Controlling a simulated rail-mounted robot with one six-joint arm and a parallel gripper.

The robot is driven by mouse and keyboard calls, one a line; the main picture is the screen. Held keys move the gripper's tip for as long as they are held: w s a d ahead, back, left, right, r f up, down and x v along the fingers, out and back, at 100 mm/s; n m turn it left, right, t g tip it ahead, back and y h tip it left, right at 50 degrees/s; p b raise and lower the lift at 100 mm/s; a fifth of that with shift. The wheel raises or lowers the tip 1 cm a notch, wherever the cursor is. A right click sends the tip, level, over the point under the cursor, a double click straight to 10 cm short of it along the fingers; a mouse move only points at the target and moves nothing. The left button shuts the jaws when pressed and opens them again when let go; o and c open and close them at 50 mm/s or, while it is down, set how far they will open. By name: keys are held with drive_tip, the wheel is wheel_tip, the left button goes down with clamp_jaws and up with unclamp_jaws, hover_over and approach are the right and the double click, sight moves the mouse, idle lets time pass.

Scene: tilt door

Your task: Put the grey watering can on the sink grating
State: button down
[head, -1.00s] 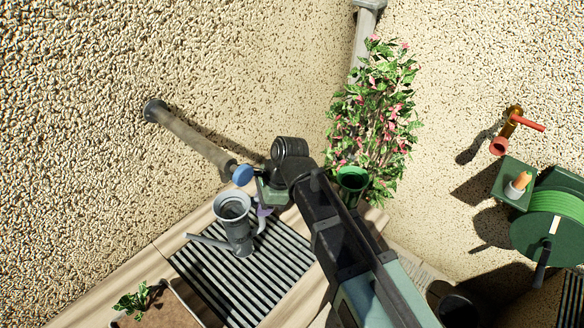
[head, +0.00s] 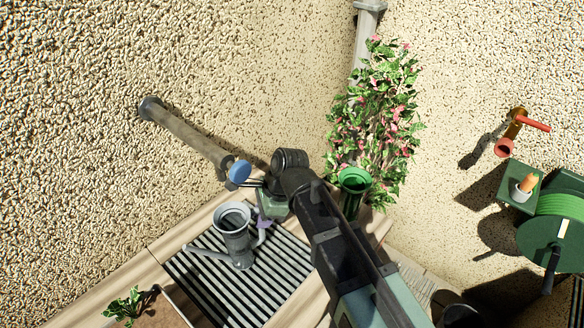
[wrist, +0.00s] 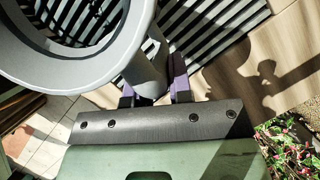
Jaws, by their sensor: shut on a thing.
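The grey watering can (head: 236,240) is upright over the sink grating (head: 238,292), its spout pointing left. I cannot tell whether its base touches the bars. My gripper (head: 263,223) is at the can's right side, its purple fingers shut on it. The grating's dark slats (wrist: 215,35) show behind and through the can. The held part is partly hidden by the rim and gripper.
A pipe with a blue knob (head: 240,172) runs along the wall just behind the can. A planter (head: 155,312) is at front left. A green hose reel (head: 558,225) is at right.

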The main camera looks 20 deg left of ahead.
drive_tip(key=shift+f+b, duration=0.3)
drive_tip(key=shift+f, duration=0.1)
drive_tip(key=c, duration=0.6)
unclamp_jaws()
drive_tip(key=p+v, duration=1)
drive_tip(key=v, duration=0.1)
